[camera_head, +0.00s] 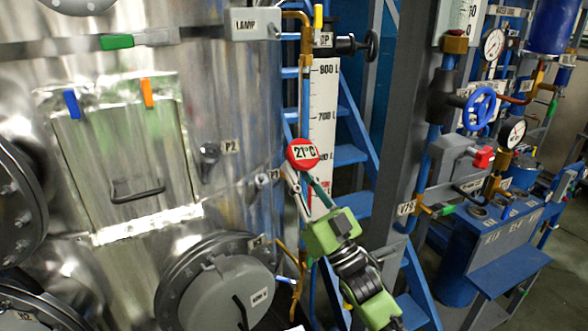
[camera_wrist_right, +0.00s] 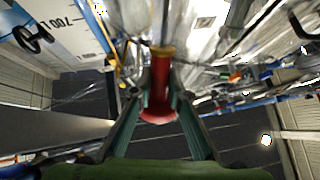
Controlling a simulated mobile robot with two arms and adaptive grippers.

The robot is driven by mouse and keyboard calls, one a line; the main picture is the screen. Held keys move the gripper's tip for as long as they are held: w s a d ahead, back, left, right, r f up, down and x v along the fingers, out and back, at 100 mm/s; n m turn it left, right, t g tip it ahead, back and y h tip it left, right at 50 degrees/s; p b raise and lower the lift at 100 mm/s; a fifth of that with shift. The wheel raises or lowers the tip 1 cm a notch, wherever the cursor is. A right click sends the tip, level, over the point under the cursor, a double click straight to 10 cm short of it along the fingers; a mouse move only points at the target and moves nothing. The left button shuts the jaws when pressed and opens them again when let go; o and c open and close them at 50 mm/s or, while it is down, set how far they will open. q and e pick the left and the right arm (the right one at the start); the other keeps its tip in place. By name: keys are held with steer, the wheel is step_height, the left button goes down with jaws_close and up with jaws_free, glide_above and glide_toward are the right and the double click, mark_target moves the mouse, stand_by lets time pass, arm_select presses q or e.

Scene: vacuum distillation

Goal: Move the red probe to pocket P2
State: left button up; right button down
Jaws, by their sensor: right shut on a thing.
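The red probe (camera_head: 302,153) has a round head reading 21°C. My right gripper (camera_head: 303,178) is shut on it, in front of the white level scale, right of the tank wall. In the right wrist view the red probe (camera_wrist_right: 160,82) sits between the two fingers, with a brass-coloured end pointing away. Pocket P2 (camera_head: 209,153) is a dark round fitting on the steel tank, left of the probe, beside its P2 label. Pocket P3 (camera_head: 262,180) is a small grey stub between P2 and my gripper. The probe appears apart from both pockets. My left gripper is out of view.
The steel tank (camera_head: 240,80) fills the left side, with a handled panel (camera_head: 140,150) and a round manhole cover (camera_head: 232,292). A level scale (camera_head: 322,110), copper pipe and blue stairs (camera_head: 350,155) stand behind my right gripper. A grey column (camera_head: 400,120) rises to its right.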

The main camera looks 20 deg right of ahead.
steer(key=shift+s+d+f, duration=0.15)
steer(key=shift+s+d, duration=0.05)
steer(key=shift+s, duration=0.45)
steer(key=shift+s+d+f, duration=0.1)
steer(key=shift+s+d, duration=0.1)
steer(key=shift+s, duration=0.4)
